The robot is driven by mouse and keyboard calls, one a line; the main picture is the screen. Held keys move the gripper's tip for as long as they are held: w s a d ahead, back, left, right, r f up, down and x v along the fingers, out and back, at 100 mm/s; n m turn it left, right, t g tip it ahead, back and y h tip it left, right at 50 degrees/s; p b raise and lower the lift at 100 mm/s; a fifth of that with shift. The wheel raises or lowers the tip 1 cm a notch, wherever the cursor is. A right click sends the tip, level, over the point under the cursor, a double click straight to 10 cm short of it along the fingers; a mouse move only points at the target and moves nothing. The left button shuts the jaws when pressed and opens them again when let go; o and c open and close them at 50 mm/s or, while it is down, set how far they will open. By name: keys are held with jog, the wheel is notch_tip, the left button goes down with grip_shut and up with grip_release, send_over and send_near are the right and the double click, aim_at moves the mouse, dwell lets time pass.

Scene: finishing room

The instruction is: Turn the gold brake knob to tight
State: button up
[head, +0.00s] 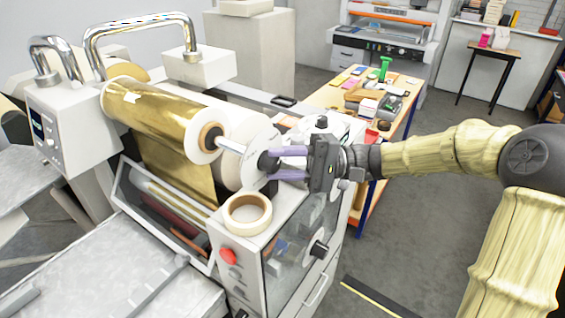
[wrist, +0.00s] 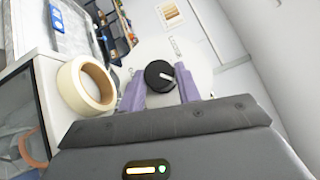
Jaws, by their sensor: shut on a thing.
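The gold brake knob (head: 264,161) is a round black knob at the near end of the gold foil roll's shaft. The fingers also show in the wrist view (wrist: 160,84). The gold foil roll (head: 155,110) is to the left.
A cream tape roll (head: 247,213) lies on the machine top close below my gripper; it also shows in the wrist view (wrist: 87,84). A cluttered wooden table (head: 322,97) stands behind.

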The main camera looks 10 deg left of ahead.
jog(key=o, duration=1)
jog(key=shift+c, duration=0.2)
jog(key=shift+w+d, duration=0.1)
jog(key=b+v, duration=0.5)
jog(key=v, duration=1.2)
jog(key=shift+d, duration=0.15)
